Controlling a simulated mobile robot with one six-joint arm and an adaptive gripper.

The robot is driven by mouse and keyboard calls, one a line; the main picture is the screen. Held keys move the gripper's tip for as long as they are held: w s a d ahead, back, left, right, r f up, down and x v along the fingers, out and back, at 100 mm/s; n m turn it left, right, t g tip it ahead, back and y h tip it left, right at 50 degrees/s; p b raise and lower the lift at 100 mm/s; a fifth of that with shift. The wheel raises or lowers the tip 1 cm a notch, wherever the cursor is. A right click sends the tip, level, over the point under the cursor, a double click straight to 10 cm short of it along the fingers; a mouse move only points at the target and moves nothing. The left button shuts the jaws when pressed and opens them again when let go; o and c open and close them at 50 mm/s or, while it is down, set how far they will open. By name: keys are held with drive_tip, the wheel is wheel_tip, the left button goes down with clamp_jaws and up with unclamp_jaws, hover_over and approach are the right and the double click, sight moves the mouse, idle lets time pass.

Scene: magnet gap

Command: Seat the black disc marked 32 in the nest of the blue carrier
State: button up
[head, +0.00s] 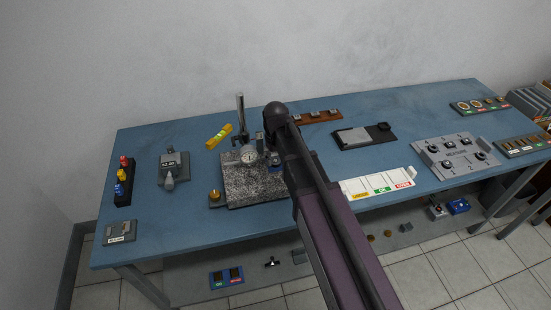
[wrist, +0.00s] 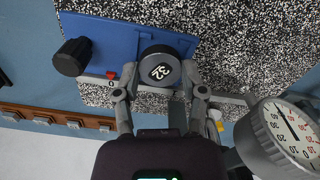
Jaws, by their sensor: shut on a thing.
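In the wrist view the black disc marked 32 (wrist: 160,70) sits between the fingertips of my gripper (wrist: 159,77), with its number facing the camera. My gripper is shut on it. The disc overlaps the lower edge of the blue carrier (wrist: 112,38), near its right part. The nest is not visible, and I cannot tell whether the disc rests in the carrier or is held above it. A black knob (wrist: 72,57) is at the carrier's left end, with a small red piece (wrist: 112,74) below. In the head view my arm hides most of the carrier and the disc.
The carrier lies over a speckled granite plate (head: 250,190). A dial gauge (wrist: 285,130) stands close to the right of my gripper, on a stand with an upright post (head: 240,112). A yellow object (head: 219,136) lies behind left.

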drive_tip(key=shift+f, duration=0.1)
drive_tip(key=o, duration=1.2)
drive_tip(key=shift+c, duration=0.2)
drive_tip(key=c, duration=0.5)
drive_tip(key=shift+r+p, duration=2.15)
drive_tip(key=shift+r, duration=0.1)
